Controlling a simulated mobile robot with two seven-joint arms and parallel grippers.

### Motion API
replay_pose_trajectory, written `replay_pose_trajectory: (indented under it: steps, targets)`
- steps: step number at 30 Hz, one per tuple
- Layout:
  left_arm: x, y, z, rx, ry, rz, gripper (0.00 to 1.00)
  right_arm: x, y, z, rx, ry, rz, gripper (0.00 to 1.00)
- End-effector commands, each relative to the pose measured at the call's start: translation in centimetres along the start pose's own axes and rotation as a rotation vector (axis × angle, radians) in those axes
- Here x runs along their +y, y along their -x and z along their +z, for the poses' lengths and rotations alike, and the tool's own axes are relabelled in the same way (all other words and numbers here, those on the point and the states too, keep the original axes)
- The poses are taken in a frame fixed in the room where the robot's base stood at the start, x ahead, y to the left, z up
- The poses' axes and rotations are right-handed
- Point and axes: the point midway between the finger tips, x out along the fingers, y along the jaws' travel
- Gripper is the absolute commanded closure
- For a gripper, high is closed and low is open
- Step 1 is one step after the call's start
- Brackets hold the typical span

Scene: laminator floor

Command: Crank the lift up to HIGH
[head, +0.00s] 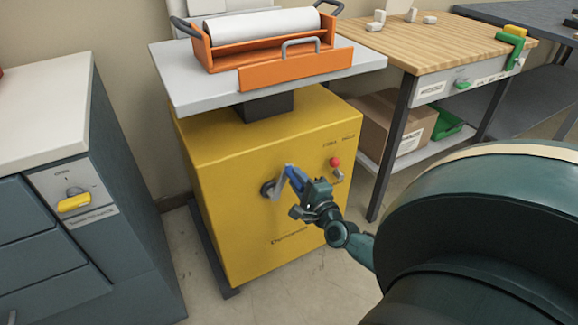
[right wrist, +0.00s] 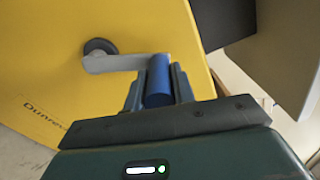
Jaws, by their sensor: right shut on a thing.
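The lift is a yellow cabinet (head: 225,165) with a grey top plate (head: 200,88) raised above it on a short dark column (head: 265,105). Its crank (head: 280,181) is a grey arm on a dark hub on the front face, with a blue handle (head: 296,179). My right gripper (head: 303,187) is shut on the blue handle. In the right wrist view the handle (right wrist: 159,82) sits between the two fingers, and the crank arm (right wrist: 125,63) runs left to the hub (right wrist: 98,47). My left gripper is in neither view.
An orange tray (head: 300,75) with a white roll (head: 262,26) sits on the lift's plate. A red knob (head: 335,162) is right of the crank. A dark cabinet (head: 120,215) stands left, a wooden bench (head: 440,40) right. My right arm covers the lower right.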

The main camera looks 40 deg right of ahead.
Motion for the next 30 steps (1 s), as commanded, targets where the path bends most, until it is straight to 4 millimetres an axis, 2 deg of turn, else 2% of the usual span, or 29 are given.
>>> replay_pose_trajectory:
  steps: [1,6,18,30]
  targets:
    - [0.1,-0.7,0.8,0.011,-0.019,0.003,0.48,0.5,0.0,-1.0,0.007,-0.038,-0.007,1.0]
    - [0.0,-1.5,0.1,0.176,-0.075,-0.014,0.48,1.1,0.0,-2.5,0.006,-0.199,-0.006,1.0]
    - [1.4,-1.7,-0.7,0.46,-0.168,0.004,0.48,2.4,0.0,-4.9,0.006,-0.489,-0.006,1.0]
    - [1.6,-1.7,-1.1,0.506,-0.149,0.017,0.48,3.0,0.0,-5.7,0.008,-0.48,-0.004,1.0]
